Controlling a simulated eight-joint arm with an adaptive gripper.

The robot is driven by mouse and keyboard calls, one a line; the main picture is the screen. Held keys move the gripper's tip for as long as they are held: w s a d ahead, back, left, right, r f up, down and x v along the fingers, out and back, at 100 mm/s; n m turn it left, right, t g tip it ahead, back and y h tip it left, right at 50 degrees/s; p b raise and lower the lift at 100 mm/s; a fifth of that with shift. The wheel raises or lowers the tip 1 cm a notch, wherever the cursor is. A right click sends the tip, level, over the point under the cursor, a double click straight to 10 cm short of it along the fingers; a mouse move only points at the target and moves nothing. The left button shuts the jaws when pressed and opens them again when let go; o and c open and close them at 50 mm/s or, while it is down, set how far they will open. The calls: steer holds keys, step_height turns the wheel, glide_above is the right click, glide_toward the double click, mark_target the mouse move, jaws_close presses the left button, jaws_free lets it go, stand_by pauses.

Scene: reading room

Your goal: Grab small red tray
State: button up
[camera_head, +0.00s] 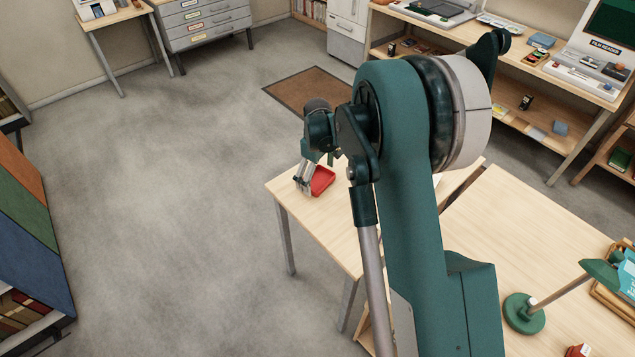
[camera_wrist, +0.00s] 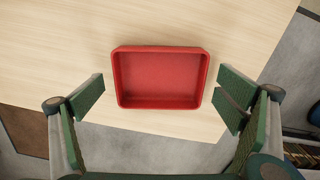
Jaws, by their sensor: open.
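The small red tray (camera_head: 322,180) is a shallow rectangular tray on the light wooden table, near the table's far left corner in the head view. In the wrist view the red tray (camera_wrist: 160,106) looks empty and lies near the table edge. My gripper (camera_head: 303,187) is at the left side of the tray in the head view. In the wrist view my gripper (camera_wrist: 163,97) is open, with one green-padded finger on each side of the tray and a gap showing at both sides. Whether the fingertips are level with the tray is hard to tell.
The wooden table (camera_head: 345,225) is bare around the tray. A second table (camera_head: 535,235) at the right holds a green lamp (camera_head: 524,314) and a small red item (camera_head: 579,351). Shelves with equipment stand at the back right. The grey floor (camera_head: 170,190) at the left is clear.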

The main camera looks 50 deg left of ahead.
mark_target(318, 182)
steer(key=shift+c, duration=0.7)
steer(key=c, duration=1)
steer(key=shift+o, duration=0.2)
steer(key=shift+r, duration=0.15)
step_height(318, 182, up, 10)
